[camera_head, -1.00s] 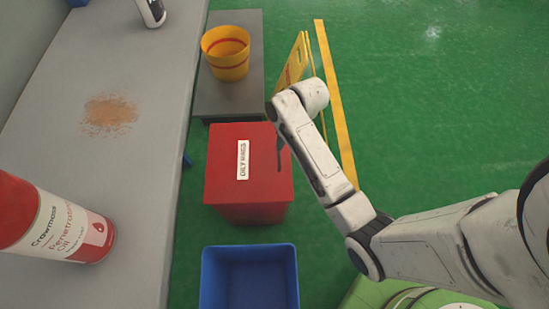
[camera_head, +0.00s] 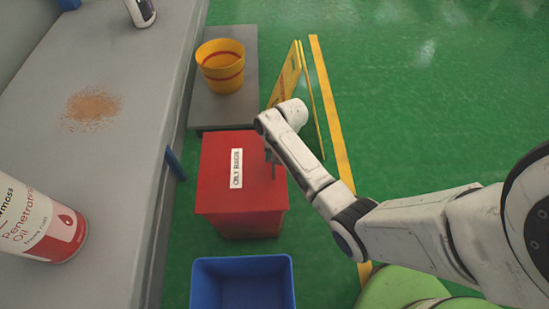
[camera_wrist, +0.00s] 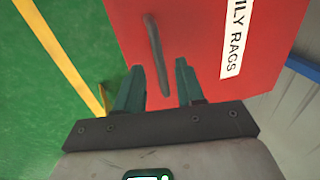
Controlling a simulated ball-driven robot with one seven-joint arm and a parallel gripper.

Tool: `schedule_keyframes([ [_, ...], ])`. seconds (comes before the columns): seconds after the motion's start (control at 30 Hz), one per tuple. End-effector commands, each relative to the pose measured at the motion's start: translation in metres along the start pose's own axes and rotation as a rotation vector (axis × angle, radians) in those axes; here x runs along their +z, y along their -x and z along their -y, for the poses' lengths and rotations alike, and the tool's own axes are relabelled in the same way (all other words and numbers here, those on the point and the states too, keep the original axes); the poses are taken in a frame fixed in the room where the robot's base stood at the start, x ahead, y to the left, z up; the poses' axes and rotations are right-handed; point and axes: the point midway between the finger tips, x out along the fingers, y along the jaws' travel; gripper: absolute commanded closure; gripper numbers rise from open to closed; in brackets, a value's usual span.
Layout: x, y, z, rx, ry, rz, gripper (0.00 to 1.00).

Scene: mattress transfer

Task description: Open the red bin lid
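The red bin (camera_head: 240,205) stands on the green floor with its lid (camera_head: 217,172) closed. A white label reading "OILY RAGS" (camera_head: 237,168) lies on the lid. In the wrist view the lid (camera_wrist: 190,30) fills the upper middle, and a dark bar handle (camera_wrist: 157,52) shows on it. My gripper (camera_wrist: 158,80) is open, its two greenish fingers apart, with the near end of the handle showing between them. I cannot tell whether the fingers touch the handle.
A blue open bin (camera_head: 243,285) stands just in front of the red bin. A yellow bucket (camera_head: 220,68) sits on a grey platform (camera_head: 245,110) behind it. A yellow folding sign (camera_head: 287,75) stands to the right. A grey workbench (camera_head: 120,160) with a spray can (camera_head: 40,225) runs along the left.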

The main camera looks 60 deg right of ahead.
Motion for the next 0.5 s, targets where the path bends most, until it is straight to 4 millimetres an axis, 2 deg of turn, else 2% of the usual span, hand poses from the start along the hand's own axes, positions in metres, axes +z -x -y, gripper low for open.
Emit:
schedule_keyframes([
  [0.13, -0.0002, -0.0086, -0.0001, 0.0, 0.0, 0.0, 0.62],
  [0.4, -0.0001, -0.0094, 0.0001, 0.0, 0.001, -0.001, 0.62],
  [0.5, 0.0, -0.0094, 0.0001, 0.0, 0.001, 0.0, 0.7],
])
